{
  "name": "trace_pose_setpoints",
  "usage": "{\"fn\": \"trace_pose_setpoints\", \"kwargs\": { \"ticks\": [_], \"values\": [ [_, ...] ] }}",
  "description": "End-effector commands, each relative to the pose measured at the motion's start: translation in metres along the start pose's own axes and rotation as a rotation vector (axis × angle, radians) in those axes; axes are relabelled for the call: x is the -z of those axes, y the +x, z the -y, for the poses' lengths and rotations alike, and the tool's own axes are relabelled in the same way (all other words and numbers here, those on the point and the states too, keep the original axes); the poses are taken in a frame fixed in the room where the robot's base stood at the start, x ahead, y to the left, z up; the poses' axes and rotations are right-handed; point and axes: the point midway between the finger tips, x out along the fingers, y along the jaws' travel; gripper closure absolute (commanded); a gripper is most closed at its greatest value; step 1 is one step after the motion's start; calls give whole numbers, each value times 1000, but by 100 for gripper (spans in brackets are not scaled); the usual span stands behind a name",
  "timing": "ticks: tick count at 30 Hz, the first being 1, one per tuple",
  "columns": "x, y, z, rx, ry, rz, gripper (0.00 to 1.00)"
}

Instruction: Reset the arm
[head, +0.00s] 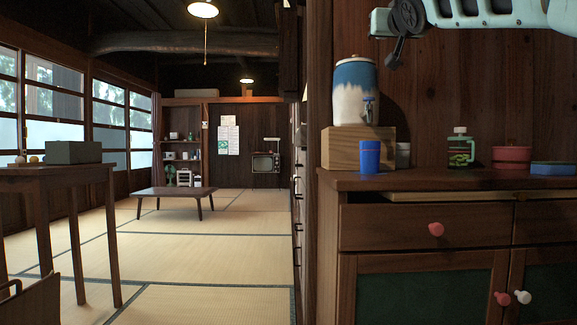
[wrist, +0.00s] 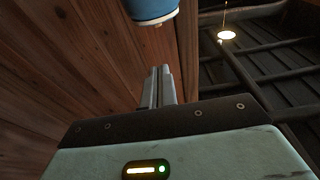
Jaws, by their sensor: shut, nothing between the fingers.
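My gripper (wrist: 160,72) shows in the wrist view with its two fingers together, shut and empty. In the head view my arm comes in from the top right, above the wooden cabinet (head: 360,183). The dark end of my gripper (head: 394,60) points down, to the right of the blue and white water dispenser (head: 354,90) and near its top height.
On the cabinet are a wooden box (head: 350,149) under the dispenser, a blue cup (head: 370,157), a green-labelled bottle (head: 459,150), a red pot (head: 511,157) and a blue container (head: 553,168). A tall table (head: 40,172) stands left. The tatami floor (head: 200,260) between is open.

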Motion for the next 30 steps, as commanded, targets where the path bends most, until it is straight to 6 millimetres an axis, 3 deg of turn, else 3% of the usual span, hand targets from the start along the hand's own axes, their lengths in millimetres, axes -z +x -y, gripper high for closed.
{"fn": "trace_pose_setpoints", "kwargs": {
  "ticks": [8,17,20,23,26,30],
  "values": [
    [-44,1,8,24,26,139,100],
    [-130,-24,40,96,50,411,100],
    [-170,-49,60,142,47,545,100],
    [-216,-92,86,207,29,710,100],
    [-259,-147,109,277,-5,875,100],
    [-307,-236,131,373,-77,1090,100]
  ]
}}
